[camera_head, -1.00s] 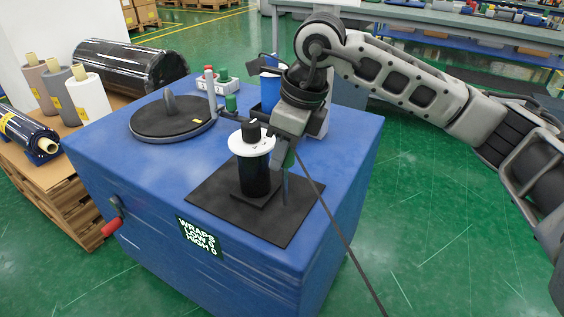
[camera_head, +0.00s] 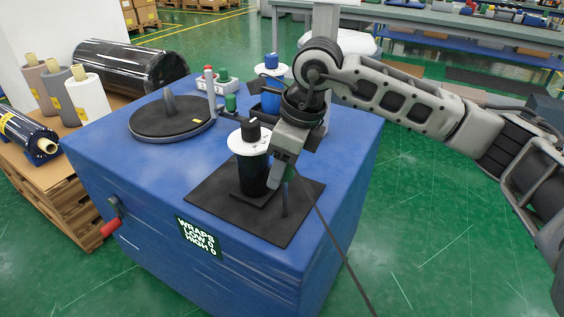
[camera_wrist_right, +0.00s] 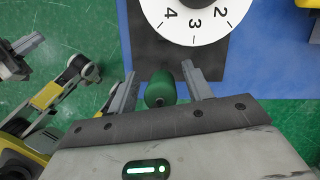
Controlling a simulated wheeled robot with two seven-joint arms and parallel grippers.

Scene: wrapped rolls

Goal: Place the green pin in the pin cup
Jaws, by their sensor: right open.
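My right gripper (camera_head: 284,182) is low over the front right of the black mat (camera_head: 270,222), beside the dark cylinder with the white dial. In the right wrist view its fingers (camera_wrist_right: 162,90) are open, one on each side of the green pin's round end (camera_wrist_right: 160,92). Whether they touch it cannot be told. A grey gripper shape, likely my left (camera_wrist_right: 22,55), shows small in the wrist view.
The dial (camera_head: 250,139) on its dark post (camera_head: 253,178) stands close left of my gripper. The block's left front top is clear.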

